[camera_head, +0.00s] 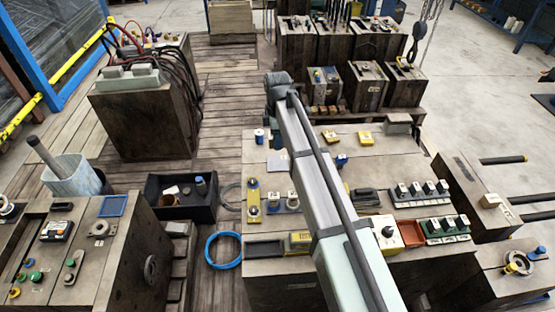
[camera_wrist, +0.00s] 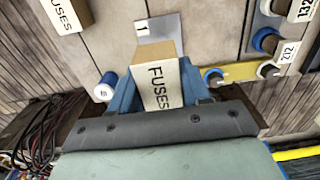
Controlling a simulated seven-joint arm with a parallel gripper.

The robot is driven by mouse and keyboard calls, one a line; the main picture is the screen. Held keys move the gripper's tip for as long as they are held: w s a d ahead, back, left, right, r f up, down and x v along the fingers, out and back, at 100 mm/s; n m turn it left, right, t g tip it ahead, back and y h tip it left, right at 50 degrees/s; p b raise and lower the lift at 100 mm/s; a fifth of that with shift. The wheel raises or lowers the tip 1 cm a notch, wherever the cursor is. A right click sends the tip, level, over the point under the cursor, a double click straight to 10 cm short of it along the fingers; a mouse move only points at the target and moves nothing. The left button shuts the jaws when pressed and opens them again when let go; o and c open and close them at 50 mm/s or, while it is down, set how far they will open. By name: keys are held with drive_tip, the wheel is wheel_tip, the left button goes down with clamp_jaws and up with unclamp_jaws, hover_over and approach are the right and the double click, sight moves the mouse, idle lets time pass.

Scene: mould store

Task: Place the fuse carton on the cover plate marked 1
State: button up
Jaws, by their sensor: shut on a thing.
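In the wrist view, my gripper (camera_wrist: 156,82) has its blue fingers shut on a tan and white carton marked FUSES (camera_wrist: 158,88). The fuse carton's lettered side faces the camera. The grey cover plate marked 1 (camera_wrist: 172,27) shows just beyond the carton's far end, and the carton hides part of it. I cannot tell whether the carton touches the plate. In the head view, my arm hides the gripper and the held carton.
A second FUSES carton (camera_wrist: 66,12) lies at the upper left of the wrist view. A blue-ended spool (camera_wrist: 105,86) stands left of my fingers. A yellow strip (camera_wrist: 238,71) with blue-ringed fittings lies to the right. In the head view, a black bin (camera_head: 180,209) stands left of the bench.

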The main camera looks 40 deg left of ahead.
sight(278, 163)
wheel_tip(278, 163, down, 9)
idle(0.5)
drive_tip(key=shift+f, duration=0.15)
drive_tip(key=o, duration=1.1)
wheel_tip(278, 163, up, 12)
drive_tip(key=shift+f, duration=0.1)
drive_tip(key=shift+r, duration=0.3)
drive_tip(key=shift+d, duration=0.1)
